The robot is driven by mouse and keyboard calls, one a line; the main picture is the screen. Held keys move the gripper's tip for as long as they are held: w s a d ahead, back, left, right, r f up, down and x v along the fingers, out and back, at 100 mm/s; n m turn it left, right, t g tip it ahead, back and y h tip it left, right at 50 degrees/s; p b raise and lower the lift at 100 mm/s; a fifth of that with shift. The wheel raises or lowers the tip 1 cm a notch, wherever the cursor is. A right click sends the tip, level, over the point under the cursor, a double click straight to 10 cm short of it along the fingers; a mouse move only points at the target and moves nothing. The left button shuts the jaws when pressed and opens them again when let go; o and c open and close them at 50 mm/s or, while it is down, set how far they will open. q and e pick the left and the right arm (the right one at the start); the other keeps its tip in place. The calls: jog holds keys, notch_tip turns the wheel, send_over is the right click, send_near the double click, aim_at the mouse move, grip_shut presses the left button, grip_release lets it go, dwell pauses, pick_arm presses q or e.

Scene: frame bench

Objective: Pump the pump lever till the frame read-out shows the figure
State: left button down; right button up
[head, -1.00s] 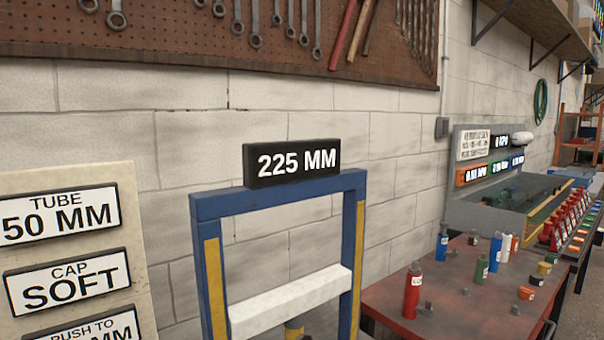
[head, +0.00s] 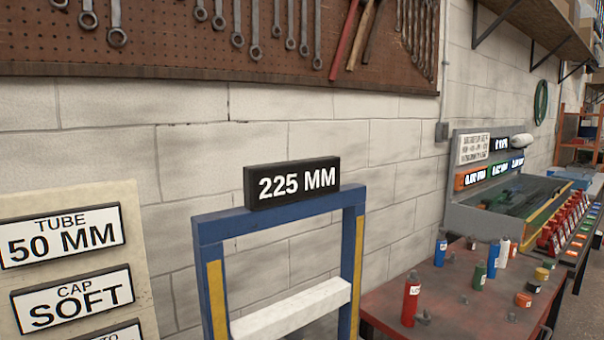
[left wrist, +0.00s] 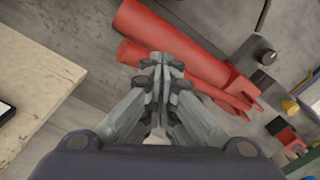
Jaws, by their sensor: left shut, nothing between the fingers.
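The frame read-out (head: 292,183) reads 225 MM on a black block on top of the blue press frame (head: 280,216). A white crossbar (head: 292,311) spans the frame lower down. In the left wrist view my left gripper (left wrist: 163,62) is shut and empty. Just beyond its fingertips lie red bars (left wrist: 185,50), one with a forked end; I cannot tell whether one is the pump lever or whether the fingers touch it. My right gripper is in neither view.
A pale board (head: 143,230) at the left carries signs reading TUBE 50 MM and CAP SOFT. A red bench (head: 385,300) with bottles stands at the right. A pegboard of wrenches (head: 190,50) hangs above. A black knob (left wrist: 265,52) shows in the left wrist view.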

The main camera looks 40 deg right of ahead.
pick_arm(q)
jog(key=shift+f, duration=0.1)
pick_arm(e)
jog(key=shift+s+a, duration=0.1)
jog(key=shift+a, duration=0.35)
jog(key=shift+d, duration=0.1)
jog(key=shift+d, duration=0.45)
